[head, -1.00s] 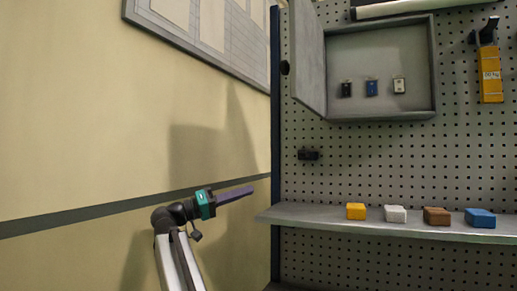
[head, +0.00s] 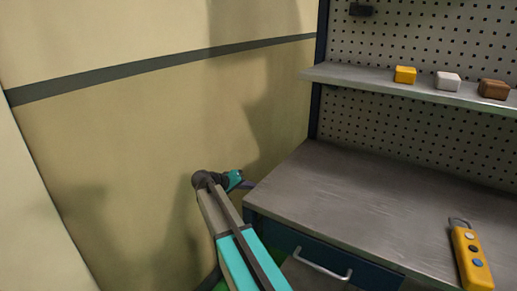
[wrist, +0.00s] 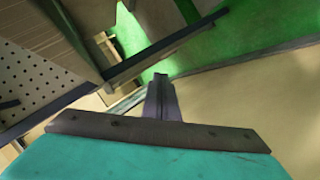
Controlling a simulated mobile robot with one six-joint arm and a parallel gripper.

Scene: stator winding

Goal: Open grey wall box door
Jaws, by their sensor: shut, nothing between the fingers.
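The grey wall box and its door are outside both current views. My gripper (head: 248,184) is low, beside the workbench's left edge in the head view, with its fingers partly hidden behind the bench corner. In the wrist view my gripper (wrist: 161,84) has its fingers together with nothing between them, pointing towards the floor and wall. It touches nothing that I can make out.
The workbench top (head: 350,195) is mostly clear, with a yellow pendant control (head: 470,255) at its right. A drawer handle (head: 322,265) sticks out below. The shelf (head: 390,85) bears yellow, white and brown blocks. Green floor (wrist: 260,35) shows.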

